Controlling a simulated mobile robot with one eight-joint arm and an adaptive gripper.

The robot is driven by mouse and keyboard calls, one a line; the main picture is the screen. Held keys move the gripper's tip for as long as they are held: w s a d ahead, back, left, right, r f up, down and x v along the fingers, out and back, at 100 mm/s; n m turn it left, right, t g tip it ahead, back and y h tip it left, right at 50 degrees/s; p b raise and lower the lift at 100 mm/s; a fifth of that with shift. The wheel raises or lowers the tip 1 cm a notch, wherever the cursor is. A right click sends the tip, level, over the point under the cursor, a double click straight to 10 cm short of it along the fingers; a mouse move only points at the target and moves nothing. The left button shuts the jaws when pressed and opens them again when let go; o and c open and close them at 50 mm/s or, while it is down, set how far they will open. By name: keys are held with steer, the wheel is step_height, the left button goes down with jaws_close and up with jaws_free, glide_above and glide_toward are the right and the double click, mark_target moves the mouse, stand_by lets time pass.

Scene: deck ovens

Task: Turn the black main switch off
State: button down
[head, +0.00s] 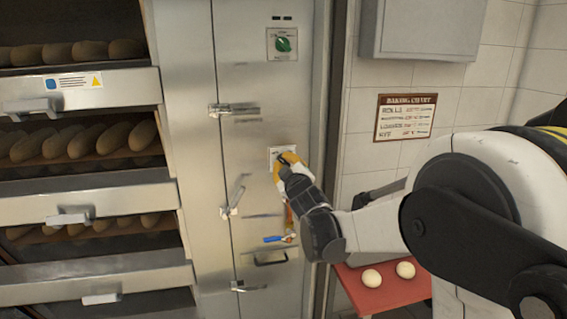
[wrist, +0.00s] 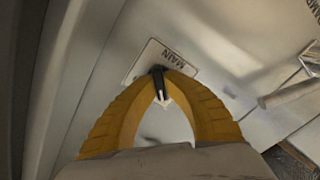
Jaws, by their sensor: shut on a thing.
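The black main switch (wrist: 158,84) sits on a white plate marked MAIN (wrist: 150,58) in the wrist view. My gripper (wrist: 160,76) has yellow fingers, and their tips are closed together on the black switch handle. In the head view my gripper (head: 287,163) reaches the plate (head: 276,152) on the tall metal cabinet door and covers most of the plate and the switch. The switch's exact turn position cannot be read from the head view.
A green rotary switch (head: 283,44) is higher on the same door. Metal latches (head: 233,110) and a lever handle (head: 232,203) stick out at left. Bread-filled decks (head: 75,145) stand further left. A red board (head: 385,290) with two pale dough balls is low at right.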

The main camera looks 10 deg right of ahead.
steer(key=c, duration=1.5)
jaws_free()
steer(key=shift+s, duration=0.1)
steer(key=s, duration=1.1)
steer(key=shift+s, duration=0.4)
steer(key=s+f+m+g+b, duration=0.3)
steer(key=s+f, duration=0.5)
steer(key=s, duration=0.2)
steer(key=s+f+m+g+b, duration=0.3)
steer(key=s+f, duration=0.4)
steer(key=s, duration=0.3)
steer(key=s+f+m+g+b, duration=0.3)
steer(key=s+f+g, duration=0.1)
steer(key=s+f, duration=0.4)
steer(key=shift+s+d+f+g+b, duration=0.1)
steer(key=shift+s+f+g+b, duration=0.1)
steer(key=shift+s, duration=0.3)
steer(key=shift+s+d+f+g+b, duration=0.1)
steer(key=shift+s+f+g, duration=0.1)
steer(key=shift+s, duration=0.3)
